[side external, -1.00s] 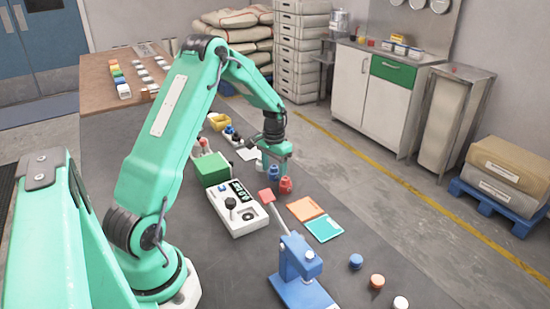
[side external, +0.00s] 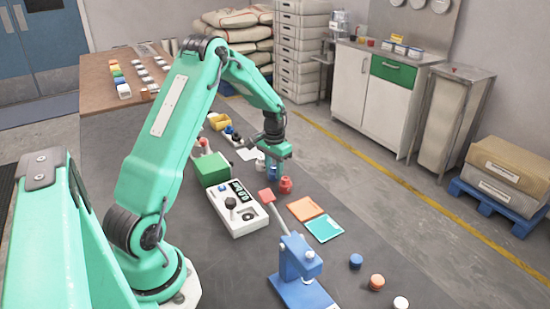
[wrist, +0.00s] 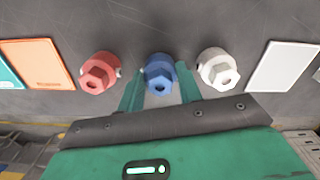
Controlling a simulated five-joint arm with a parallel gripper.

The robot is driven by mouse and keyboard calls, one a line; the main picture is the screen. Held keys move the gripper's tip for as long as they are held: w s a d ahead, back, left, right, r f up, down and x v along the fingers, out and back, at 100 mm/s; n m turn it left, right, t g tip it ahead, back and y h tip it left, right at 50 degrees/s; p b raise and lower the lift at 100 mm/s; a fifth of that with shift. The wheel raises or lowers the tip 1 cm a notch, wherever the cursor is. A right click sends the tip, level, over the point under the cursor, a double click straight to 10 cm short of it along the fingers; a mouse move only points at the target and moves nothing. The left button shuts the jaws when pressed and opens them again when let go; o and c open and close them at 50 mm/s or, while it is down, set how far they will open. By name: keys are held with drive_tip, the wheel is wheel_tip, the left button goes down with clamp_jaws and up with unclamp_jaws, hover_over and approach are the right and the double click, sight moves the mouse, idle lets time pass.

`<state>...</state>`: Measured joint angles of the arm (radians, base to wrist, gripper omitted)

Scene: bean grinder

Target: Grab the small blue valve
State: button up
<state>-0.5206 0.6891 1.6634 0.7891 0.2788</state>
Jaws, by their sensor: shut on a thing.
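The small blue valve (wrist: 160,75) has a hexagonal top with a hole and sits between a red valve (wrist: 99,73) and a white valve (wrist: 219,70). In the wrist view my gripper (wrist: 159,88) has one green finger on each side of the blue valve and is shut on it. In the side view my gripper (side external: 273,164) is over the row, with the blue valve (side external: 271,173) below the green jaw body and the red valve (side external: 285,185) nearer the camera. I cannot tell whether the blue valve is clear of the surface.
An orange card (side external: 306,209) and a teal card (side external: 324,229) lie in front of the valves. A white control box (side external: 238,208), a green box (side external: 211,169) and a blue lever press (side external: 298,265) stand close by. Several round caps lie at the front right.

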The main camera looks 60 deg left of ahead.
sight(274, 166)
drive_tip(key=shift+r, duration=0.1)
drive_tip(key=shift+r, duration=0.8)
wheel_tip(274, 166, up, 2)
drive_tip(key=shift+r, duration=0.2)
drive_tip(key=d+r, duration=0.6)
drive_tip(key=d, duration=0.5)
drive_tip(key=shift+d+r, duration=0.35)
drive_tip(key=shift+r, duration=0.05)
drive_tip(key=shift+s, duration=0.2)
